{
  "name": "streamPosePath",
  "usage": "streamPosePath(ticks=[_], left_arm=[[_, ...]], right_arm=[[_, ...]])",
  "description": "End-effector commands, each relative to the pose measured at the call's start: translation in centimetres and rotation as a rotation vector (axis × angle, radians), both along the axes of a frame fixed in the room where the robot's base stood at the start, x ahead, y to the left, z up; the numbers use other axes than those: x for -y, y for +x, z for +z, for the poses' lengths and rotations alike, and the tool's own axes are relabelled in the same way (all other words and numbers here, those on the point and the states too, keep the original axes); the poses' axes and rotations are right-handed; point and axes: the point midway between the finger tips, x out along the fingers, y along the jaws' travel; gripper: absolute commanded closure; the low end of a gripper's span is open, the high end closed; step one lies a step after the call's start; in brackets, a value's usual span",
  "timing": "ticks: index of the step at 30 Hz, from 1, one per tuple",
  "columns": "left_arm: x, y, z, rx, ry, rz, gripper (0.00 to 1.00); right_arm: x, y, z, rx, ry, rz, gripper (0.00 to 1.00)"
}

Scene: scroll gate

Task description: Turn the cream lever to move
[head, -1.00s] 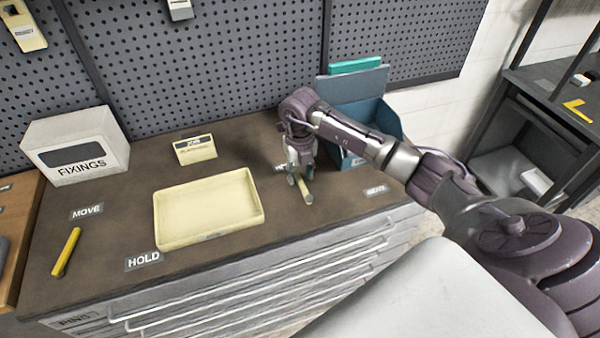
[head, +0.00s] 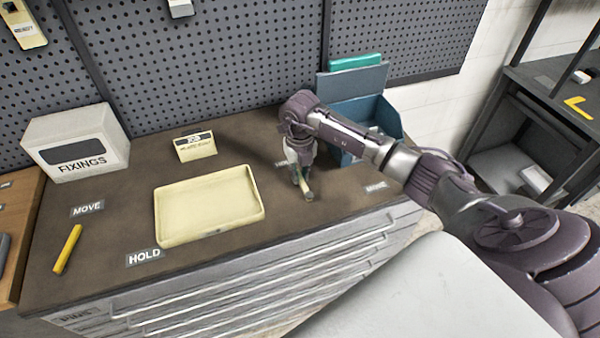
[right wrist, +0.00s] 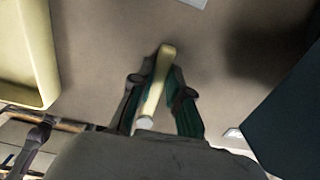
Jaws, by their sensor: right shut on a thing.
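The cream lever (head: 306,187) is low on the brown bench top, right of the cream tray. My right gripper (head: 301,176) points down and is shut on it. In the right wrist view the lever (right wrist: 157,88) lies between the two fingers (right wrist: 160,98), both ends showing. A yellow lever (head: 67,249) lies at the bench's left, between a MOVE label (head: 86,209) and a HOLD label (head: 144,258). Two small labels flank the cream lever, one behind left (head: 281,164) and one to the right (head: 376,186); their print is too small to read surely. My left gripper is out of view.
The empty cream tray (head: 208,232) sits mid-bench, with a cream card (head: 195,147) behind it. A FIXINGS box (head: 76,147) stands back left. A blue bin (head: 388,117) stands close behind my right gripper. A pegboard (head: 230,60) closes off the back.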

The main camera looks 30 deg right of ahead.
Motion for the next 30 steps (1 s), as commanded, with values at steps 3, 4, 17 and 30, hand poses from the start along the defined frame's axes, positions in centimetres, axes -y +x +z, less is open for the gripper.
streamPosePath(ticks=[3, 4, 17, 30], left_arm=[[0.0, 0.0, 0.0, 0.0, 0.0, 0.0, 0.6], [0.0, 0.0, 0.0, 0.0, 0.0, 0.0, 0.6], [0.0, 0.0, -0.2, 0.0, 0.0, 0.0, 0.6], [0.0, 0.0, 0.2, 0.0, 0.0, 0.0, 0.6]], right_arm=[[0.1, 0.0, 0.1, 0.0, 0.0, -0.004, 1.0], [0.1, 0.0, 0.1, 0.0, 0.0, -0.007, 1.0], [1.5, -0.5, 0.1, 0.0, -0.001, -0.217, 1.0], [3.4, -1.9, 0.2, 0.001, -0.001, -0.581, 1.0]])
